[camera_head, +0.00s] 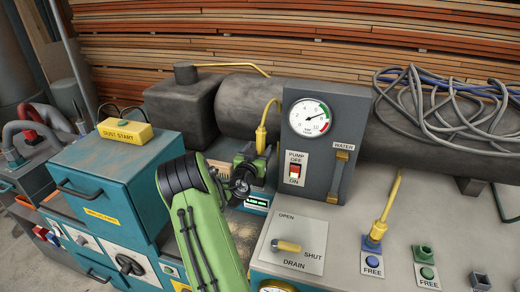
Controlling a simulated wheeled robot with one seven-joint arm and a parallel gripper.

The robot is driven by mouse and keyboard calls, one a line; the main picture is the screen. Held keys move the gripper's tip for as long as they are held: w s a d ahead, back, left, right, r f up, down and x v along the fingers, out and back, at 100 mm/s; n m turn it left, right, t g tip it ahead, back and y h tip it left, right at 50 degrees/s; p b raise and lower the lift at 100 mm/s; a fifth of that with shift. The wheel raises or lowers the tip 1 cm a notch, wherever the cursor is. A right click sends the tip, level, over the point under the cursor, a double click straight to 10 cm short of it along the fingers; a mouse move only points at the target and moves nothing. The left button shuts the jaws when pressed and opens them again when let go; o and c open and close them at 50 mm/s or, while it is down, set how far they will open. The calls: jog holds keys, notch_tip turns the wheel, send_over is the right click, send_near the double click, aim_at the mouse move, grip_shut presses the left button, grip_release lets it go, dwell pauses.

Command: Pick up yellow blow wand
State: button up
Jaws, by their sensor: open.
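A yellow wand (261,136) with a thin hooked top stands upright just behind my gripper, left of the gauge panel. A second yellow wand (388,208) leans slightly, its lower end at a blue socket (371,245) marked FREE. I cannot tell from their looks which is the blow wand. My green arm reaches up from the bottom, and my gripper (253,165) is open, at the foot of the first wand. The fingertips are small and partly hidden, and I cannot tell whether they touch that wand. Its lower end is hidden.
A grey panel (323,125) with gauge, pump switch and water lever stands right of my gripper. The drain lever (287,246) is in front. A teal cabinet (115,185) with a yellow dust-start box stands left. A dark tank and hoses (440,105) lie behind.

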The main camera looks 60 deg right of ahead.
jog(key=d, duration=0.2)
jog(key=d+p, duration=0.1)
jog(key=d, duration=0.1)
jog(key=shift+w, duration=0.3)
jog(key=shift+a, duration=0.1)
jog(key=shift+c, duration=0.8)
grip_shut()
jog(key=shift+r, duration=0.2)
